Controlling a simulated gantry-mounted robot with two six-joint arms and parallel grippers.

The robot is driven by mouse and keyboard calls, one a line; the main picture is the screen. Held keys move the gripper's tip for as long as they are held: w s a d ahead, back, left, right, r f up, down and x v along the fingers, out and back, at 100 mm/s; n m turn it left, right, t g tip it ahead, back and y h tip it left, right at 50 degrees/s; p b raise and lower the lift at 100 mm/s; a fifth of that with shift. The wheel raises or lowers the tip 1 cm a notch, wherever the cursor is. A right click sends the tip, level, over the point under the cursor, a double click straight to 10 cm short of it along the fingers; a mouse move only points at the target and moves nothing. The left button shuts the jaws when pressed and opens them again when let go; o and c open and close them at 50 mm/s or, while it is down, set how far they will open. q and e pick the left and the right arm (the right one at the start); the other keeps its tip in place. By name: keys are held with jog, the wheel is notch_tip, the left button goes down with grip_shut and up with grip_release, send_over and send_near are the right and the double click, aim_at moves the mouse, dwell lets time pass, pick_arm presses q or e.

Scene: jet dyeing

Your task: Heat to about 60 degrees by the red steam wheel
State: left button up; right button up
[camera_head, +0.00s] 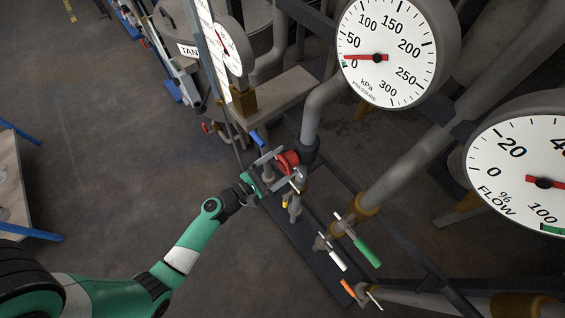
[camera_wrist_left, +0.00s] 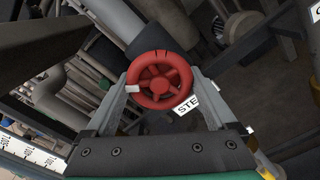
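The red steam wheel (camera_head: 288,162) sits on a pipe near the middle of the head view. In the left wrist view the red wheel (camera_wrist_left: 160,80) faces me, with a white label reading "STE" beside it. My left gripper (camera_head: 276,168) is at the wheel with its fingers spread wide. In the left wrist view its two fingers (camera_wrist_left: 161,88) stand on either side of the wheel's rim; I cannot tell whether they touch it. A dial (camera_head: 228,46) with a red needle is seen at a slant, its reading too small to read. My right gripper is out of view.
The pressure gauge (camera_head: 388,57) reads near 0 kPa, and the flow gauge (camera_head: 530,165) stands at the right. Green (camera_head: 367,253), white (camera_head: 337,260), orange (camera_head: 348,287) and blue (camera_head: 257,139) handles sit near the pipes. Open floor (camera_head: 110,150) lies to the left.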

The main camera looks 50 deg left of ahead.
pick_arm(q)
jog(key=shift+c, duration=1)
jog(key=shift+m, duration=0.3)
jog(key=m+b, duration=0.2)
jog(key=m, duration=0.1)
jog(key=shift+f+b, duration=0.1)
jog(key=shift+b, duration=0.2)
jog(key=m+b, duration=0.2)
jog(key=m, duration=0.1)
jog(key=shift+m, duration=0.3)
jog(key=shift+r+m+b, duration=0.2)
jog(key=shift+m+b, duration=0.45)
jog(key=shift+m, duration=0.85)
